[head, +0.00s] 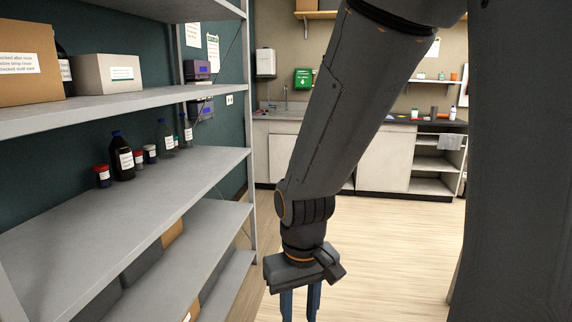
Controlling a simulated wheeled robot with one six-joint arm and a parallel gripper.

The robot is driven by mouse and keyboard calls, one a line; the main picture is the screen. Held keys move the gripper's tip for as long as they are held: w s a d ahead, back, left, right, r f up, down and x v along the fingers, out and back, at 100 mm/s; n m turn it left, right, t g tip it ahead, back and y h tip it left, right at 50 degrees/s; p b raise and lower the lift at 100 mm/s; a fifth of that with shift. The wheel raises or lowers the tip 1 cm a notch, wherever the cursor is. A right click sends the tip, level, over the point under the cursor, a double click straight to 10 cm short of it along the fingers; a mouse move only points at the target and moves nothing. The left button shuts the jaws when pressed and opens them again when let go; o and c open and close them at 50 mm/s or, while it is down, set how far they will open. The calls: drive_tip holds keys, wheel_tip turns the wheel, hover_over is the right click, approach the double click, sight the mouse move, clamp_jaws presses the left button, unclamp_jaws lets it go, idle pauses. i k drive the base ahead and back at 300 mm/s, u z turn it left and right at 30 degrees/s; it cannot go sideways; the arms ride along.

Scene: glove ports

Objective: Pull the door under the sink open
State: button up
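The sink, marked by its tap (285,97), is in the counter at the back of the room. The white cabinet front under the sink (281,146) lies flush and looks closed. My arm hides part of this cabinet run, and I cannot make out a handle. My gripper (300,304) hangs pointing down at the bottom of the head view, far in front of the cabinet. Its two fingers stand apart with nothing seen between them; their tips run to the frame's lower edge.
A grey metal shelf rack (130,195) with bottles and boxes fills the left side, close to my arm. Another white cabinet front (385,160) and open shelves (434,165) stand right of my arm. The wooden floor (385,255) between is clear.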

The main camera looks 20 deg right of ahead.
sight(281, 145)
drive_tip(key=z, duration=0.2)
drive_tip(key=i, duration=0.75)
drive_tip(key=z, duration=0.65)
drive_tip(key=i, duration=1.8)
drive_tip(key=z, duration=0.45)
drive_tip(key=i, duration=1.8)
drive_tip(key=u, duration=0.45)
drive_tip(key=i, duration=1.8)
drive_tip(key=u, duration=0.65)
drive_tip(key=i, duration=0.9)
drive_tip(key=u, duration=0.25)
